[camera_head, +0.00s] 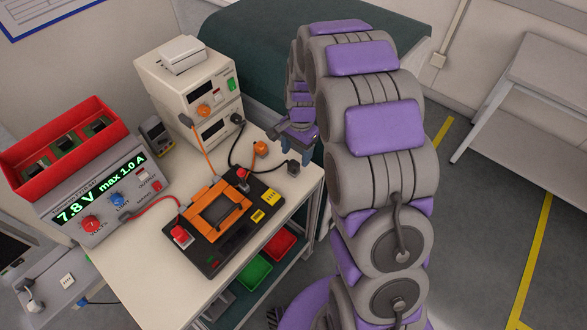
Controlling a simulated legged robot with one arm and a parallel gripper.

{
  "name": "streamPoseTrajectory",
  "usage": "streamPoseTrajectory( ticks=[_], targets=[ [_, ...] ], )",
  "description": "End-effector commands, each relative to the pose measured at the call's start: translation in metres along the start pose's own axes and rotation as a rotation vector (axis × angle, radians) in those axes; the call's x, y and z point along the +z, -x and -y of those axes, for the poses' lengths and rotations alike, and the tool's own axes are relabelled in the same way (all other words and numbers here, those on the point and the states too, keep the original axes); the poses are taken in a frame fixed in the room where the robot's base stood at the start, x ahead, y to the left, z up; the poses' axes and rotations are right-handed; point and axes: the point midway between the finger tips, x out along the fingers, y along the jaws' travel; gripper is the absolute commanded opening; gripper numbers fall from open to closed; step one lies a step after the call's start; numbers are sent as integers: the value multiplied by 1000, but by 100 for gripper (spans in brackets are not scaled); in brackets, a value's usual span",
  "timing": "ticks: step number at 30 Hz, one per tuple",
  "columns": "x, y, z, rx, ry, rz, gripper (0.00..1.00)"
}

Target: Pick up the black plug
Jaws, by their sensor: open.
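The black plug (293,168) lies on the light tabletop near its right edge, at the end of a black cable. An orange plug (260,148) is just to its left, on an orange cable. My gripper (298,142), grey and purple, is above the right edge of the table, just above the black plug in the picture. It is open and appears empty. Its fingers are small and partly hidden by my arm, so the exact gap to the plug cannot be told.
A black test fixture (258,219) with an orange frame stands in front of the plugs. A beige instrument (165,80) and a power supply (110,195) reading 7.8 V, topped by a red bin (28,182), are to the left. Green and red bins sit below. Floor is clear at right.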

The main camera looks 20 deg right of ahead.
Motion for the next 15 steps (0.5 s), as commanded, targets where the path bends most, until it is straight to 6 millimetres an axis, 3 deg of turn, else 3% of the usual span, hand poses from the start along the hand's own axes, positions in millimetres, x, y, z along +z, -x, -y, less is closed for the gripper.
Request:
streamPoseTrajectory(
  ticks=[5, 15],
  targets=[
    [0, -8, 0, 0, 0, 0, 66],
    [4, -54, 1, 4, 1, 2, 66]
  ],
)
